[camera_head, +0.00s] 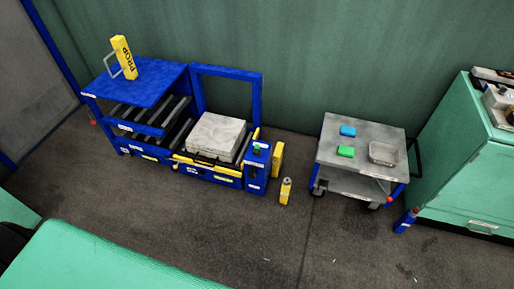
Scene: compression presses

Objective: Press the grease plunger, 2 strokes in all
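A blue press frame (227,70) stands against the back wall, left of the middle. At its right end is a blue post (255,174) with a small green knob (257,148) on top. This may be the grease plunger, but it is too small to tell. A yellow bottle-like canister (285,193) with a grey top stands upright on the floor to the right of the post. Neither of my grippers is in view.
A grey block (215,134) lies on the press. A yellow prop (124,57) stands on its blue shelf (150,84). A grey cart (362,132) holds a blue block (348,131), a green block (345,151) and a clear tray (383,153). A green cabinet (465,160) stands right. The middle floor is clear.

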